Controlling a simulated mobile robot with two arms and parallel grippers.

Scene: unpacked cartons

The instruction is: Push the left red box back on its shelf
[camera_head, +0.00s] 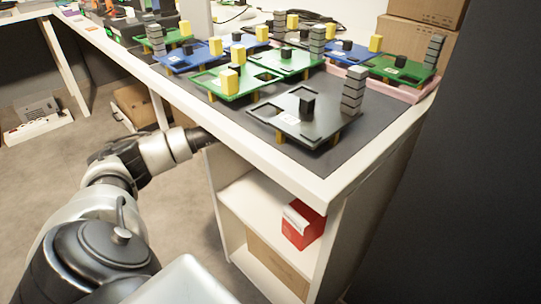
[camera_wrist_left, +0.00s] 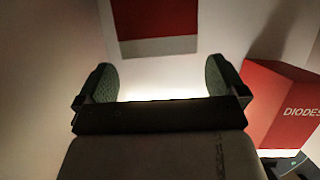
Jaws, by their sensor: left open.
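In the left wrist view, a red box (camera_wrist_left: 155,20) with a pale lower strip is ahead of my left gripper (camera_wrist_left: 160,85), at the top of the picture. A second red box (camera_wrist_left: 285,105), marked "DIODES", is at the right, outside the right finger. The gripper is open, with nothing between its fingers and a gap to the red box ahead. In the head view, one red box (camera_head: 304,226) with a white face sits on the shelf (camera_head: 255,205) under the counter. My left arm reaches behind the counter's edge, which hides the gripper there. My right gripper is not seen.
The white-edged counter (camera_head: 290,175) overhangs the shelves. On it stand several circuit boards (camera_head: 305,118) with yellow and black blocks. A brown carton (camera_head: 275,268) is on the lower shelf. A dark wall (camera_head: 470,190) rises at the right.

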